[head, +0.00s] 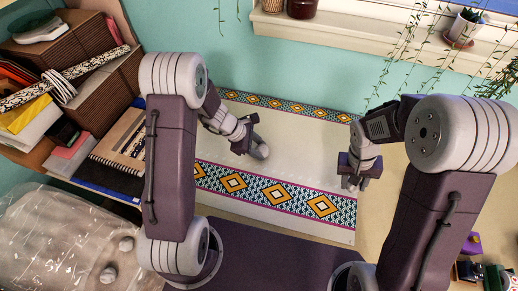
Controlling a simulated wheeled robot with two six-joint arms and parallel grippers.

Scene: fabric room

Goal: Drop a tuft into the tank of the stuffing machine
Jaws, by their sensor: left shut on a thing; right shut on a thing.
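My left gripper (252,142) is above the patterned cloth and is shut on a small grey-white tuft (262,152). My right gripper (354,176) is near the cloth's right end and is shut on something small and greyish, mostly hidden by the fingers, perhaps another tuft. A clear, crinkled plastic container (50,240) is at the lower left, far from both grippers. Grey-white tufts (125,243) show in or on it; I cannot tell whether it is the machine's tank or a bag. No other part of a stuffing machine is clearly recognisable.
The patterned cloth (290,135) lies flat on the table between the arms. Stacked boxes, folded fabrics and a spiral notebook (120,145) crowd the left. A windowsill (350,28) with trailing plants runs along the back. Small coloured objects (490,275) sit at the lower right.

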